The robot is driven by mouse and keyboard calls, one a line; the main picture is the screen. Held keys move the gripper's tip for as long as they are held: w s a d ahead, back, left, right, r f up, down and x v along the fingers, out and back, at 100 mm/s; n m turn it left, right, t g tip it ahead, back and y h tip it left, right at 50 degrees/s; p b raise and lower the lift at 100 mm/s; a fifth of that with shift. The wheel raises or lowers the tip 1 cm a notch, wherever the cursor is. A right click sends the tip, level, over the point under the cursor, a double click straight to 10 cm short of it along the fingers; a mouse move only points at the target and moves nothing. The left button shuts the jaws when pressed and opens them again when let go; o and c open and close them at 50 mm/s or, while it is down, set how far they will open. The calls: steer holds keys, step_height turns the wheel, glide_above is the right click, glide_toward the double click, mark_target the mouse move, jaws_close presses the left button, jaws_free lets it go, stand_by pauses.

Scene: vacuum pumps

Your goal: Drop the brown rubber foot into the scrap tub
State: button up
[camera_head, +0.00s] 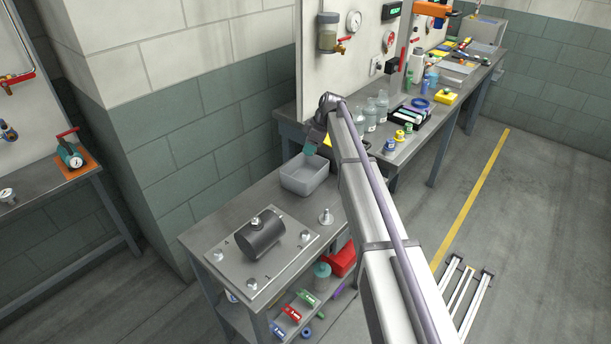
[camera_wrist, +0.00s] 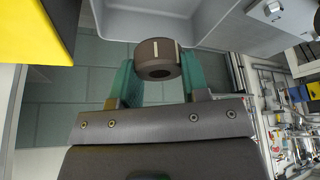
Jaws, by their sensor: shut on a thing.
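The brown rubber foot (camera_wrist: 158,61) is a short dark cylinder with pale marks, held between the teal fingers of my gripper (camera_wrist: 159,72) in the wrist view. In the head view my gripper (camera_head: 311,147) hangs above the back part of the grey scrap tub (camera_head: 308,182), and the foot cannot be made out there. The open tub stands on the near bench and looks empty. In the wrist view the tub (camera_wrist: 150,27) fills the top, behind the foot. I cannot tell whether the foot is fully inside the rim's outline.
A dark cylindrical pump (camera_head: 262,236) sits on a metal plate (camera_head: 228,266) in front of the tub. A small metal fitting (camera_head: 326,217) stands beside the plate. The rear bench (camera_head: 412,143) holds bottles and a parts tray. A panel (camera_head: 345,65) rises behind the tub.

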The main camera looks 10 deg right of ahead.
step_height(320, 180, down, 6)
steer(key=b, duration=0.5)
steer(key=shift+b, duration=0.3)
steer(key=o, duration=1)
steer(key=shift+r, duration=0.1)
steer(key=p+v, duration=1)
steer(key=shift+r, duration=0.35)
steer(key=shift+d, duration=0.1)
